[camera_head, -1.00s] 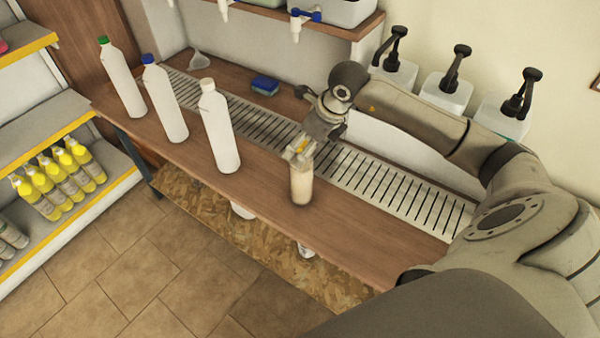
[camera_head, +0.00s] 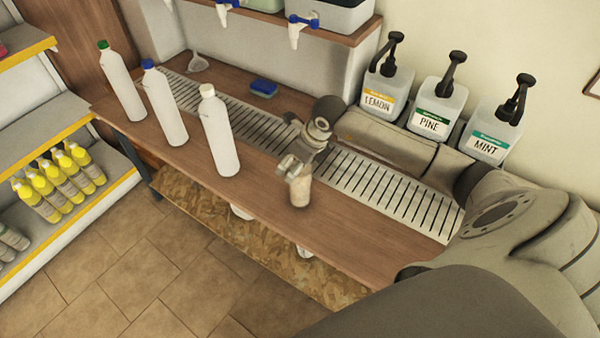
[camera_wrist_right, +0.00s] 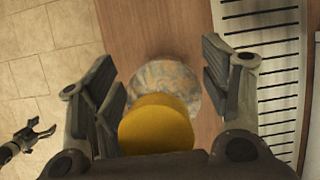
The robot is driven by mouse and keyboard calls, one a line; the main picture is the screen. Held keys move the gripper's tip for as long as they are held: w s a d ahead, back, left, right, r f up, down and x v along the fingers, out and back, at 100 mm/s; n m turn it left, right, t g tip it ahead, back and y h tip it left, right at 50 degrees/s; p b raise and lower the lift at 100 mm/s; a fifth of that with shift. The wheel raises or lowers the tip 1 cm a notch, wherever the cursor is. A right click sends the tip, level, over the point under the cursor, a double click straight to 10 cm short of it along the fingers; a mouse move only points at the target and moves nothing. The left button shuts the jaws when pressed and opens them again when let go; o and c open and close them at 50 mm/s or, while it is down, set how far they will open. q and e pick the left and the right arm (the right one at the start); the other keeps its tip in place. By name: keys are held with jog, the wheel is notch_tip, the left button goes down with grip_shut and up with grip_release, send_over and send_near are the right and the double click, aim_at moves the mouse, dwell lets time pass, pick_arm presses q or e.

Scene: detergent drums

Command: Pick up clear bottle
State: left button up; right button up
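The clear bottle (camera_head: 300,192) stands upright near the front edge of the wooden counter. My right gripper (camera_head: 294,168) is around its top from above and hides the cap in the head view. In the right wrist view the yellow cap (camera_wrist_right: 157,125) and clear body (camera_wrist_right: 165,75) lie between the fingers of my right gripper (camera_wrist_right: 165,85). The fingers are apart, with a visible gap on the right side; contact on the left cannot be told. My left gripper (camera_wrist_right: 42,130) shows small at the lower left of the wrist view, over the floor, its fingers apart.
Three white bottles with green (camera_head: 123,85), blue (camera_head: 165,105) and white (camera_head: 219,135) caps stand left on the counter (camera_head: 345,225). A slotted drain grate (camera_head: 390,190) runs behind. Pump dispensers (camera_head: 436,108) stand at the back right. A blue sponge (camera_head: 263,88) lies behind.

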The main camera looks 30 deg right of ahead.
grip_shut()
jog(key=shift+w, duration=0.1)
jog(key=shift+r, duration=0.1)
jog(key=shift+r+b, duration=0.3)
notch_tip(320, 180, up, 2)
jog(key=shift+w+r+b, duration=0.1)
jog(key=shift+b, duration=0.55)
jog(key=s+a+r+b, duration=0.3)
jog(key=s+a+r, duration=0.5)
jog(key=s+r, duration=0.2)
jog(key=shift+s+a, duration=0.35)
jog(key=shift+s, duration=0.25)
